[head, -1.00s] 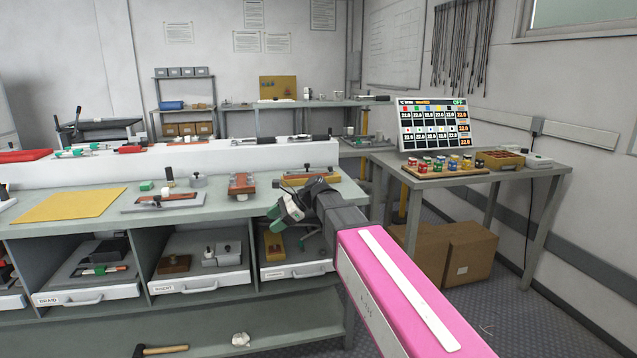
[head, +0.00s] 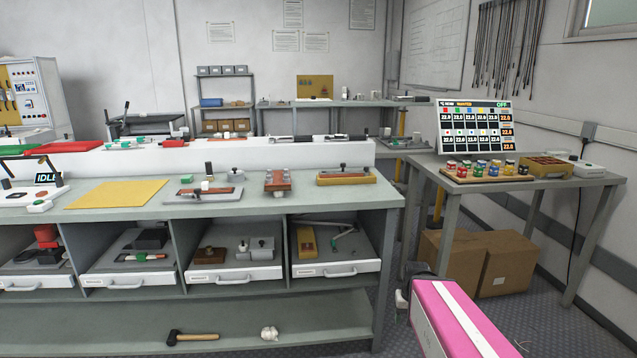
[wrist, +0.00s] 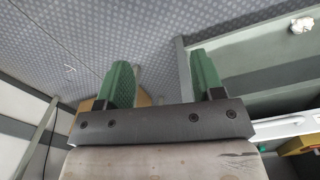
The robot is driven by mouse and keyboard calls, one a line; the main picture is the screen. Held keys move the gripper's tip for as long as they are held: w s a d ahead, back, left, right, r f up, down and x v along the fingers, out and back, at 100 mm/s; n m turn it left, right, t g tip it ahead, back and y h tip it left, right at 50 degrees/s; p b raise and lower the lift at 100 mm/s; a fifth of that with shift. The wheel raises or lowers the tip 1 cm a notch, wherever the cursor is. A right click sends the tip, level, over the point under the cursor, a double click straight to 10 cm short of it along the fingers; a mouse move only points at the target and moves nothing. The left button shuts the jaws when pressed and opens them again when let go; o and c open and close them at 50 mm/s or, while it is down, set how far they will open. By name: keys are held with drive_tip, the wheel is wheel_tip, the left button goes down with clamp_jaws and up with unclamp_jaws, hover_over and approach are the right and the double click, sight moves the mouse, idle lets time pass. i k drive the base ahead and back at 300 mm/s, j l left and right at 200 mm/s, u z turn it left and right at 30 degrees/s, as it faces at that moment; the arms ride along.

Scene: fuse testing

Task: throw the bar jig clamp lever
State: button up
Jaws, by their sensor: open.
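Several fixtures stand on the grey-green bench top in the head view, and I cannot tell for sure which is the bar jig. One is a grey plate with a red-brown bar and a dark upright knob (head: 208,191). Another is a red-brown block with metal posts (head: 278,182). A third is a long yellow and brown bar fixture (head: 346,177) with a small dark-topped clamp part near the bench's right end. My gripper (wrist: 160,78) shows in the wrist view with its green fingers apart and nothing between them. It points toward the floor, away from the fixtures.
A yellow mat (head: 117,194) lies on the bench. Drawers (head: 335,268) with parts sit below, and a hammer (head: 192,337) lies on the lower shelf. A side table (head: 520,182) on the right holds jars and a display. Cardboard boxes (head: 470,262) stand under it.

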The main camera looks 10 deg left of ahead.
sight(196, 193)
drive_tip(key=u, duration=1.65)
